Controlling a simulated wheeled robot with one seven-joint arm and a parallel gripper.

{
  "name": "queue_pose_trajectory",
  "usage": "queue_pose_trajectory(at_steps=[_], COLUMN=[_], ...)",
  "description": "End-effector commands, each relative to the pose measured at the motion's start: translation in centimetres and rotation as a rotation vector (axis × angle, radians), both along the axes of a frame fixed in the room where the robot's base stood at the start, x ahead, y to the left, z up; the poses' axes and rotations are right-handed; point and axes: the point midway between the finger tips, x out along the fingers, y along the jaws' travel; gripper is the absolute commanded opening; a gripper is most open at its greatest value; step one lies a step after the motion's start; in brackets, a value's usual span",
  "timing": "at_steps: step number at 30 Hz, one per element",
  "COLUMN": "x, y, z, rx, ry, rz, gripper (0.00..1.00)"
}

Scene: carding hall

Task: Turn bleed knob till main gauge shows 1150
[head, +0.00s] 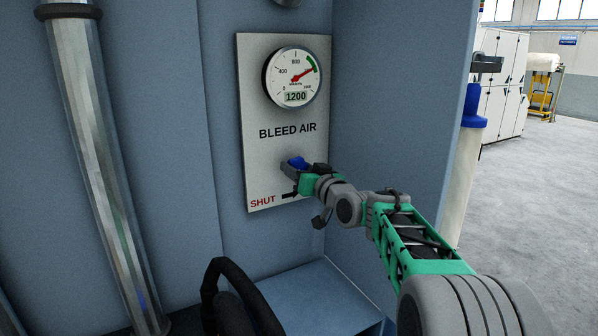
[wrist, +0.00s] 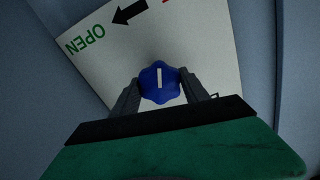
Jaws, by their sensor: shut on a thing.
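The gauge (head: 297,77) sits at the top of the bleed air panel (head: 259,165) in the head view. Its digital window reads 1200, and its red needle points up and right, at the green band. The blue bleed knob (head: 298,163) is on the lower panel, partly hidden by my gripper (head: 293,179). In the wrist view the lobed blue knob (wrist: 159,82) shows a white mark, nearly upright in the picture. My gripper (wrist: 160,88) is shut on the knob, one finger on each side.
The panel carries a red SHUT label (head: 262,201) in the head view. A green OPEN label (wrist: 85,40) and a black arrow (wrist: 129,12) show in the wrist view. A metal pipe (head: 100,160) stands left. A blue ledge (head: 320,295) lies below. Open floor lies right.

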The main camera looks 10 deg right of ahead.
Motion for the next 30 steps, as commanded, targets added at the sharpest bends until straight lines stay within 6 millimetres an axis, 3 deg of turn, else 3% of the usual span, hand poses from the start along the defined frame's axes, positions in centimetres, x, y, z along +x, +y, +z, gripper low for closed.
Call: queue_pose_trajectory(at_steps=[30], x=[0.02], y=[-0.05], z=[0.01], rx=[0.806], ry=[0.262], rz=[0.0], gripper=[0.12])
